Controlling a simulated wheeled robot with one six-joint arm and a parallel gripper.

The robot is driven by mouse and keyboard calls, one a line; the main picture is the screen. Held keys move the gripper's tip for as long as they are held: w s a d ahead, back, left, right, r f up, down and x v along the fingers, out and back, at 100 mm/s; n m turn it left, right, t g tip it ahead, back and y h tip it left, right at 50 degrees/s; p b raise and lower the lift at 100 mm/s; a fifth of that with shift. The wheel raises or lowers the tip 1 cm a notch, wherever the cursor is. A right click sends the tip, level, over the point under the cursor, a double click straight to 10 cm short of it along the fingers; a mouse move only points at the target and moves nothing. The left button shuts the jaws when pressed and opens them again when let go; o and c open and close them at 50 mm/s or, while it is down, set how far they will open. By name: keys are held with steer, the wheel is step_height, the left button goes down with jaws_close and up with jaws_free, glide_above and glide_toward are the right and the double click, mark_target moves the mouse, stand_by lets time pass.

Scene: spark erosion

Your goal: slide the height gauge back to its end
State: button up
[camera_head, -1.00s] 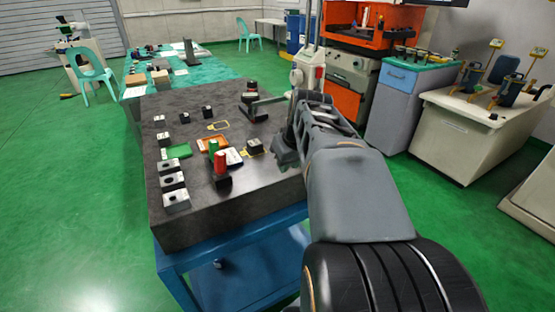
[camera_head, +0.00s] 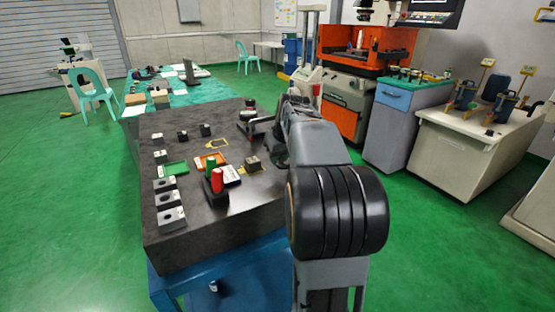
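My gripper (camera_head: 275,152) is low at the plate's right side, near the gauge.
An orange machine (camera_head: 345,85) and a blue-drawer cabinet (camera_head: 392,98) stand behind right. Green floor is open right.

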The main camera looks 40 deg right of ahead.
steer(key=shift+x, duration=0.9)
steer(key=shift+c, duration=0.2)
jaws_close()
steer(key=shift+s, duration=0.1)
